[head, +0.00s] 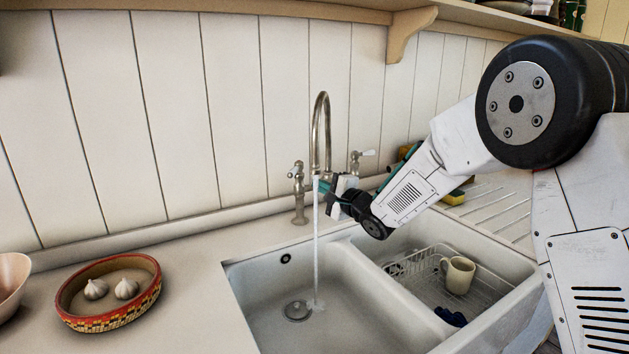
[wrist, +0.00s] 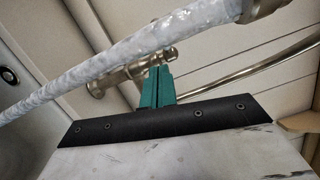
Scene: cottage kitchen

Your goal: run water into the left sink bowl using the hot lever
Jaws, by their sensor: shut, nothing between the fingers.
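The brass-coloured tap has a tall curved spout (head: 321,118) and a pillar with a lever on each side, the left lever (head: 296,171) and the right lever (head: 363,154). No hot or cold marking can be read. Water (head: 315,240) runs from the spout into the left sink bowl (head: 262,292), landing near its drain. The stream (wrist: 130,52) also crosses the wrist view. My gripper (head: 322,186) is shut and empty, its teal fingers close to the stream below the spout's end. In the wrist view the shut fingers (wrist: 158,84) overlap part of the tap; contact cannot be told.
The right bowl holds a wire rack (head: 420,272) with a cream mug (head: 458,274) and a dark blue item (head: 450,316). A patterned dish (head: 72,312) with garlic stands on the left counter. A yellow sponge (head: 454,197) lies near the drainer. A shelf bracket (head: 408,30) hangs above.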

